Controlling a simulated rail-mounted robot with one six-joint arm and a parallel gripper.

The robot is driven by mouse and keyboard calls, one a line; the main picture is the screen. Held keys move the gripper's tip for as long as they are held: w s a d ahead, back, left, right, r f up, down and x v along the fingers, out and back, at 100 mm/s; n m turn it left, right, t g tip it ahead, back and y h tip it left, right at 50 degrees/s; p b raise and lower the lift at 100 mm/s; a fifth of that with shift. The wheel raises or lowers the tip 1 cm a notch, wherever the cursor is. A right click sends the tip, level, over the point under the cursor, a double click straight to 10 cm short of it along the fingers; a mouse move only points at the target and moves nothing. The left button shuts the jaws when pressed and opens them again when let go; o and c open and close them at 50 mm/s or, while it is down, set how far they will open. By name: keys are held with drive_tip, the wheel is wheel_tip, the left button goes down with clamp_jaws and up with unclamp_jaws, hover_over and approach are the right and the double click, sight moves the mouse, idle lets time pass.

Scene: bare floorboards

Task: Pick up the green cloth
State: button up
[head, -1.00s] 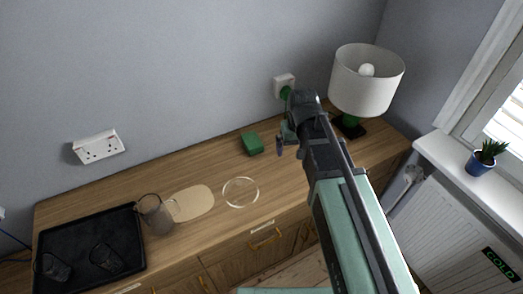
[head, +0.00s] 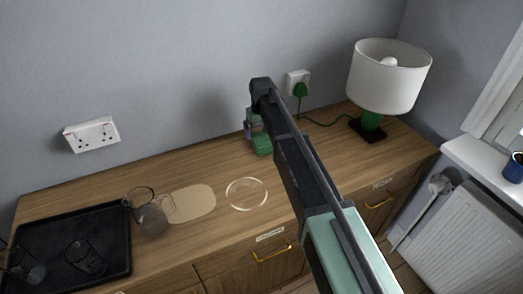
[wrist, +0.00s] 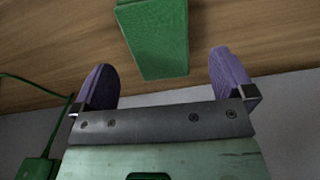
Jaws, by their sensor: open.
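The green cloth (wrist: 158,38) is a folded block on the wooden sideboard top. In the wrist view it lies at the top centre, ahead of my gripper and in line with the gap between the fingers. My gripper (wrist: 164,80) is open and empty, with two purple finger pads apart. In the head view the cloth (head: 262,145) shows just below my gripper (head: 254,127), and the arm hides part of both. I cannot tell how high the fingers are above the cloth.
A lamp (head: 388,75) with a green base stands at the right, its green cord running to a wall socket (head: 298,80). Left of the cloth are a glass ring (head: 247,194), a beige board (head: 192,203), a glass jug (head: 149,214) and a black tray (head: 48,222) with glasses.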

sight(262, 139)
wheel_tip(262, 139, down, 5)
drive_tip(key=b, duration=0.5)
drive_tip(key=shift+w+f, duration=0.1)
drive_tip(key=shift+f, duration=0.1)
drive_tip(key=shift+r, duration=0.25)
drive_tip(key=c, duration=1)
wheel_tip(262, 139, up, 20)
drive_tip(key=p, duration=2)
